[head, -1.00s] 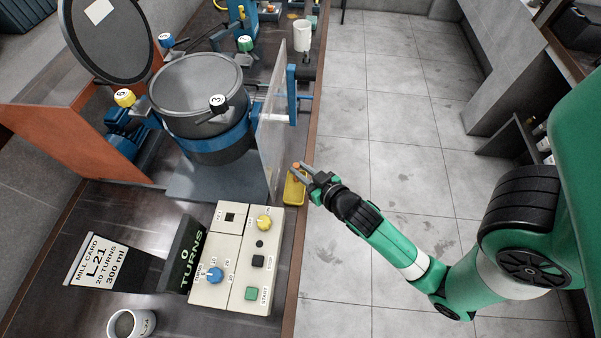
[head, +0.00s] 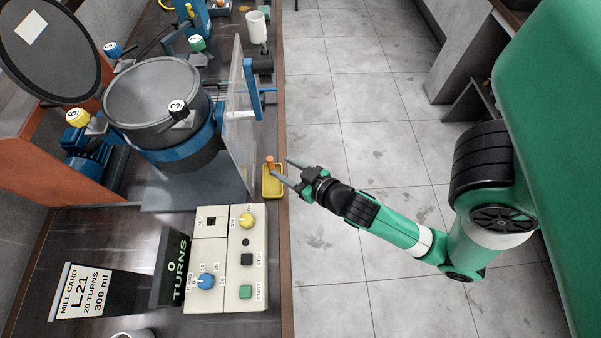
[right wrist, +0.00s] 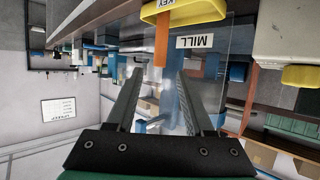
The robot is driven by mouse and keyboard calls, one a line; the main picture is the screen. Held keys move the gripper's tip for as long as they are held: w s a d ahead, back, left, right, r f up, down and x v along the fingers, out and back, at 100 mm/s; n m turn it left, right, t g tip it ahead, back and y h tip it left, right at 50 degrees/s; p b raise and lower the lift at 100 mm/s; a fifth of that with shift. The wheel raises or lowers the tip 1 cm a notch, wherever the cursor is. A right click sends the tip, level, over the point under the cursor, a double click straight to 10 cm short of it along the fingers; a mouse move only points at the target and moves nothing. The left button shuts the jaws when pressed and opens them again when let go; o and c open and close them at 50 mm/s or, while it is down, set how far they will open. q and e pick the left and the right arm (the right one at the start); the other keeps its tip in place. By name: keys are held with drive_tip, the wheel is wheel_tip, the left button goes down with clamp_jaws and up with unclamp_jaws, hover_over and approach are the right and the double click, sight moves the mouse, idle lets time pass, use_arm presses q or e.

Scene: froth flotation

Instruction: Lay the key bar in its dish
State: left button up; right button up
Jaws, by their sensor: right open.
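The orange key bar (head: 269,163) stands about upright in its small yellow dish (head: 273,190), at the bench's right edge. The right wrist view shows the scene upside down. There the bar (right wrist: 161,40) juts from the dish marked KEY (right wrist: 185,10), its free end near the gap between my fingertips. My right gripper (head: 283,169) is open and empty, just right of the bar in the head view. Its spread fingers also show in the right wrist view (right wrist: 159,75). The bar's foot in the dish is partly hidden. My left gripper is not in view.
A control box (head: 238,282) with knobs and buttons stands in front of the dish. A clear guard panel (head: 240,120) and the mill drum (head: 160,105) stand behind and left. A white cup (head: 256,26) is farther back. Open floor lies right of the bench.

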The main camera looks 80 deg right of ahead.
drive_tip(key=p+v, duration=0.1)
drive_tip(key=v, duration=0.6)
drive_tip(key=shift+s+r, duration=0.1)
idle(0.4)
